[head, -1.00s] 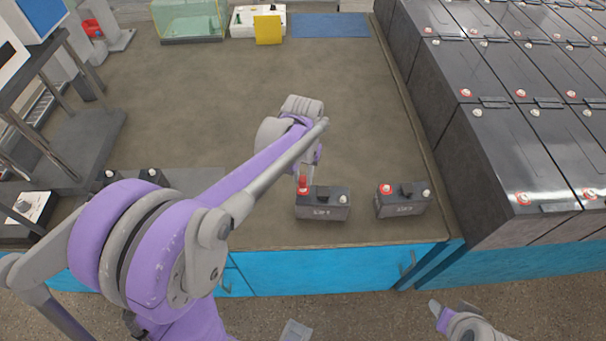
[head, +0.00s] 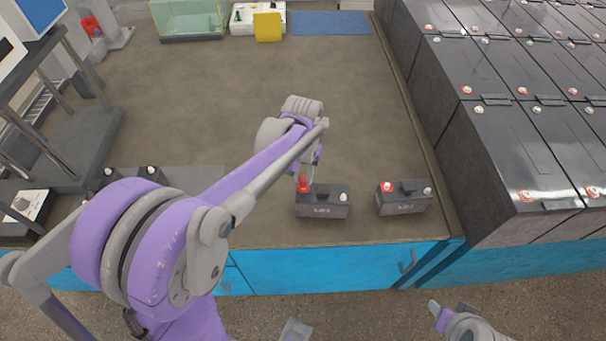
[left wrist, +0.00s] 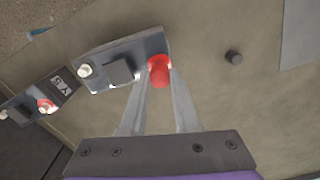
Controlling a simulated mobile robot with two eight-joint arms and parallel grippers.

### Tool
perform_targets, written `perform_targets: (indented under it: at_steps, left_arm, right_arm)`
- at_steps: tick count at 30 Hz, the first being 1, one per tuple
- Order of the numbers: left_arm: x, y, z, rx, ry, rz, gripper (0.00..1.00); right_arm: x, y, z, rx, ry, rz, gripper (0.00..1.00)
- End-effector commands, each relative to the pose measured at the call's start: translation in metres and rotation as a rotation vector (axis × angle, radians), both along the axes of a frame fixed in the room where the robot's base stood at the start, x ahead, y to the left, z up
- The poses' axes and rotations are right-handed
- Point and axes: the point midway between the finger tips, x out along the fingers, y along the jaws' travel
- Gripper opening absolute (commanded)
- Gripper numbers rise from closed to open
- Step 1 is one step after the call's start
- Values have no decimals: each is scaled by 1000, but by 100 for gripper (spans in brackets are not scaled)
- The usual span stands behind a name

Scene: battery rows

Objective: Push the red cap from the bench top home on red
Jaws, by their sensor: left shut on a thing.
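The red cap (head: 303,184) is upright at the left end of the nearer-middle battery (head: 323,203), where its red post would be. In the left wrist view the red cap (left wrist: 158,73) sits between the two fingertips of my left gripper (left wrist: 159,68), which is shut on it. The cap is at the battery's corner; I cannot tell how far down it sits. The post under it is hidden. My right gripper (head: 437,309) hangs at the lower right, away from the bench; its jaw opening is unclear.
A second battery (head: 404,199) with an uncovered red-ringed post stands just right. Large black batteries (head: 520,150) fill the right side.

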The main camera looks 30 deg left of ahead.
Motion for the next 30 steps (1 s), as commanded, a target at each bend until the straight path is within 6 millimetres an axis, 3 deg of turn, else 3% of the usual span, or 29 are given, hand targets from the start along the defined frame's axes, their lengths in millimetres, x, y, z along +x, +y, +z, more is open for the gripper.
perform_targets:
  at_steps: [30]
  left_arm:
    - [0,0,-8,0,0,0,0]
  right_arm:
    - [-2,0,-6,0,3,0,50]
